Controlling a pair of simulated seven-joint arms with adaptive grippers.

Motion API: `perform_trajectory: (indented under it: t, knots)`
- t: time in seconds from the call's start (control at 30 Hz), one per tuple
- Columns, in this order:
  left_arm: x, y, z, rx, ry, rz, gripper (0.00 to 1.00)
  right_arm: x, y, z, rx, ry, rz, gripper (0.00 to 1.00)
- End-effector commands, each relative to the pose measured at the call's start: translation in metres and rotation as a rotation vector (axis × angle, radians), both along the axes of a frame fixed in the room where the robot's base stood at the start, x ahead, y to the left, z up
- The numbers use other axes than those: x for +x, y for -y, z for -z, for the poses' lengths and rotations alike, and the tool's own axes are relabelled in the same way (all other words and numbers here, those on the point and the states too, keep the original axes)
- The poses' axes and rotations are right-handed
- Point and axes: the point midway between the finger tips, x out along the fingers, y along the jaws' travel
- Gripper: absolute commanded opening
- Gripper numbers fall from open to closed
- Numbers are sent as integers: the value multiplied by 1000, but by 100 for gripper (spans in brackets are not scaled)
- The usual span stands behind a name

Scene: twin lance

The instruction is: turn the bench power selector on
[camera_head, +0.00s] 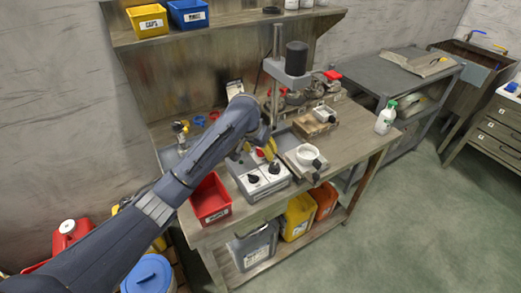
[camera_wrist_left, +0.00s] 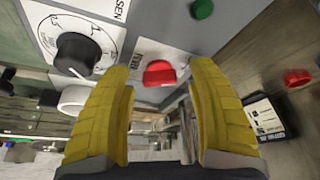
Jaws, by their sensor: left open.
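A grey control box (camera_head: 262,187) with black knobs stands on the workbench (camera_head: 350,152). In the left wrist view, a red selector (camera_wrist_left: 158,74) sits on a light panel beside a small label that I cannot read with certainty. A black dial knob (camera_wrist_left: 78,52) with a printed scale is to its left. My left gripper (camera_head: 268,150) is at the back of the box, pointing down. In the left wrist view its yellow fingers (camera_wrist_left: 160,88) are open, with the red selector showing between their tips. I cannot tell whether they touch it. My right gripper is not in view.
A red bin (camera_head: 210,200) is left of the box. In the left wrist view, a green button (camera_wrist_left: 202,9) and another red part (camera_wrist_left: 298,78) lie near the fingers.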

Motion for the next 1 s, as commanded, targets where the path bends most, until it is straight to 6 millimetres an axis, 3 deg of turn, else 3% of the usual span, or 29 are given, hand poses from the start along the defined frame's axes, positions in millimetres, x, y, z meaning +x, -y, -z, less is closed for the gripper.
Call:
perform_trajectory:
  t: [0.2, 0.7, 1.0]
  knots:
    - [0, 0, 0, 0, 0, 0, 58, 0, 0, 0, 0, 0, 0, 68]
    - [0, 0, 0, 0, -1, 0, 0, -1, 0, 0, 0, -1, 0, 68]
    - [-1, 0, 2, 1, -4, 1, 0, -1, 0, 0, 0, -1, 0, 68]
